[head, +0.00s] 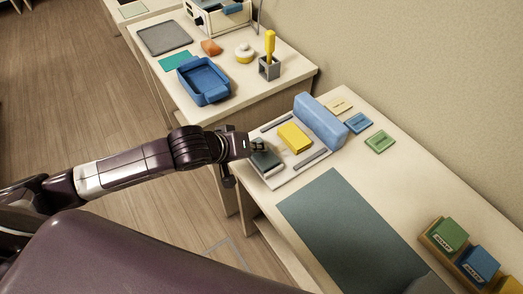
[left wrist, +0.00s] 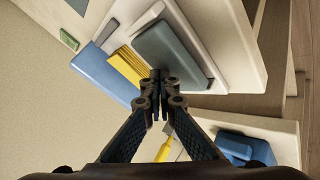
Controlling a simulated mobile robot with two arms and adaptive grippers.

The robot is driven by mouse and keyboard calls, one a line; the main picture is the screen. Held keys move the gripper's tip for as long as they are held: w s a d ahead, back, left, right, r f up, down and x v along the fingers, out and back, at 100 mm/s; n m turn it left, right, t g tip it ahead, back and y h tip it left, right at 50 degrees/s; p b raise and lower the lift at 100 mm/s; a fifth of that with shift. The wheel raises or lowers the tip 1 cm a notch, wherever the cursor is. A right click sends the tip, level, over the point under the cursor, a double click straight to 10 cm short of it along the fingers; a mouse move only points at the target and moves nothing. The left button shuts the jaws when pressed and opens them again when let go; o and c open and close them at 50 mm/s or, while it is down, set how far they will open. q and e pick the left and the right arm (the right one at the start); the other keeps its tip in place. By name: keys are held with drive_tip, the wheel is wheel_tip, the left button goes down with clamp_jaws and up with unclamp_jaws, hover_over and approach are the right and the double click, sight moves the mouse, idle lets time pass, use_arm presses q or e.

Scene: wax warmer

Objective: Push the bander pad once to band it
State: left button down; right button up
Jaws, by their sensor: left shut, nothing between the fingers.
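The bander is a pale flat base (head: 285,172) with a blue block (head: 321,121) across its back. A yellow stack (head: 295,137) lies on the base in front of the block. The dark green pad (head: 266,161) is at the base's near left end. My left gripper (head: 258,147) is shut and empty, with its tips at the pad; whether they touch it I cannot tell. In the left wrist view the shut fingertips (left wrist: 158,76) overlap the edge of the pad (left wrist: 172,52), beside the yellow stack (left wrist: 127,65). My right gripper is not in view.
Blue (head: 358,123) and green (head: 380,141) cards lie right of the bander. A grey mat (head: 345,220) lies in front, with colored blocks in a holder farther right. A second table holds a blue tray (head: 203,82). A wall stands behind.

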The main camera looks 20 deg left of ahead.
sight(259, 154)
use_arm(q)
drive_tip(key=shift+f, duration=0.4)
drive_tip(key=shift+r, duration=0.15)
drive_tip(key=shift+r+p, duration=1.15)
drive_tip(key=shift+p, duration=0.2)
wheel_tip(259, 154, up, 5)
drive_tip(key=p, duration=0.6)
drive_tip(key=shift+r, duration=0.1)
idle(0.3)
